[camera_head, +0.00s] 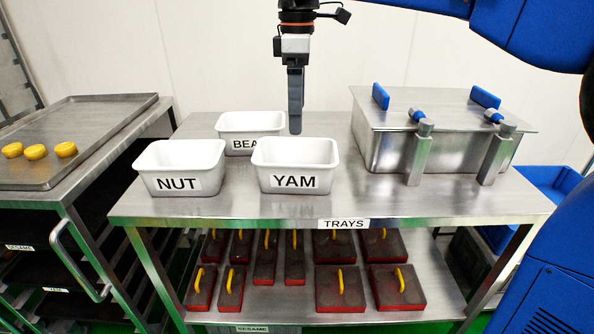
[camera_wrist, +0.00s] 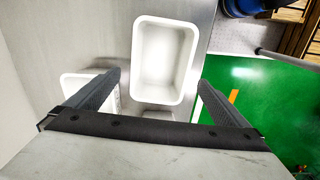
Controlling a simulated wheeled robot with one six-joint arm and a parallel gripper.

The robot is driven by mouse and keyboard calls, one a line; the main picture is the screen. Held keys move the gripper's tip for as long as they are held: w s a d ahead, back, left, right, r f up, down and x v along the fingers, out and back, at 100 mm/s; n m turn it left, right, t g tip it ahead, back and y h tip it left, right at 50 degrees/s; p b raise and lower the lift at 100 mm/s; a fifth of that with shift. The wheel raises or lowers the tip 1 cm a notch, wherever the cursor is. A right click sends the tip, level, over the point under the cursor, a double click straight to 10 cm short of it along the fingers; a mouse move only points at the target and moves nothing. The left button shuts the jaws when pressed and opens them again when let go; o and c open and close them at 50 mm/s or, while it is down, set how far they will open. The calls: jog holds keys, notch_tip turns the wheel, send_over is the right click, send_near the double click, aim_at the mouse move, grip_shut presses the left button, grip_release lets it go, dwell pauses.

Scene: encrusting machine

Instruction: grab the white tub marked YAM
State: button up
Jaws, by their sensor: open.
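The white tub marked YAM (camera_head: 295,182) stands upright and empty on the steel table, the right-hand one of three tubs. My gripper (camera_head: 295,131) points down, above and behind its rim in the head view, apart from it. In the wrist view my gripper (camera_wrist: 158,79) has its two fingers spread wide with nothing between them.
The NUT tub (camera_head: 180,167) stands left of YAM, and a tub with a partly hidden label, BEA (camera_head: 250,124), stands behind. A lidded steel box (camera_head: 395,150) is at the right. A tray (camera_head: 90,120) with yellow rounds is at the left.

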aim_at(296, 150)
jog(key=f, duration=1.1)
jog(key=shift+s+a, duration=0.15)
jog(key=shift+a, duration=0.05)
jog(key=c, duration=1.1)
jog(key=shift+r, duration=0.1)
